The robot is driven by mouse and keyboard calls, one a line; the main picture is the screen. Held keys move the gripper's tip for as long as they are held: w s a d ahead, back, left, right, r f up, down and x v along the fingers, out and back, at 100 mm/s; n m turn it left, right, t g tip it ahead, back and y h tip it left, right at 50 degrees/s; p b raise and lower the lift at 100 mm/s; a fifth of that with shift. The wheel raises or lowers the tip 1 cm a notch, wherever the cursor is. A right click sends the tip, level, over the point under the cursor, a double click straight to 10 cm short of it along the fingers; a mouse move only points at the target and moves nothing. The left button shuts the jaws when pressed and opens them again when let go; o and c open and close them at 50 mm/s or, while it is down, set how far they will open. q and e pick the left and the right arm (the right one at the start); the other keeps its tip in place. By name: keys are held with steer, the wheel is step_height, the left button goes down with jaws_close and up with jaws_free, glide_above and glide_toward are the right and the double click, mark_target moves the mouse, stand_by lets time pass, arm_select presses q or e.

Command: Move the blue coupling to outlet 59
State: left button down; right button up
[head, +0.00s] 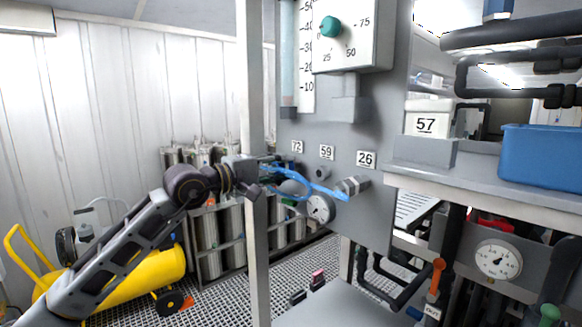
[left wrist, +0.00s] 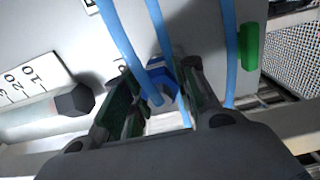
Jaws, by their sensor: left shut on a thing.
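My left gripper (head: 272,168) is in front of the grey panel, at the left of the outlet row near the label that reads 72 or 73 (head: 297,146). In the left wrist view its fingers (left wrist: 162,100) are shut on the blue coupling (left wrist: 161,72), with a blue hose by it. In the head view the coupling is hard to make out at the gripper. Outlet 59 (head: 322,173) is a short grey stub under its label (head: 327,152), to the right of the gripper, with no coupling seen on it. My right gripper is out of view.
The blue hose (head: 318,186) loops across the panel below outlet 59 towards a grey fitting (head: 352,185) under label 26 (head: 366,158). A round gauge (head: 319,208) sits below. A pale upright post (head: 254,240) stands close to the left gripper.

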mark_target(271, 169)
arm_select(q)
steer(key=shift+f, duration=0.1)
steer(key=shift+v, duration=0.75)
steer(key=shift+a+b, duration=0.1)
steer(key=shift+b, duration=0.25)
steer(key=shift+s, duration=0.1)
steer(key=shift+s+a+b, duration=0.3)
steer(key=shift+a+b, duration=0.1)
steer(key=shift+a, duration=0.05)
steer(key=shift+b+v, duration=1)
steer(key=shift+v, duration=0.6)
steer(key=shift+d, duration=0.15)
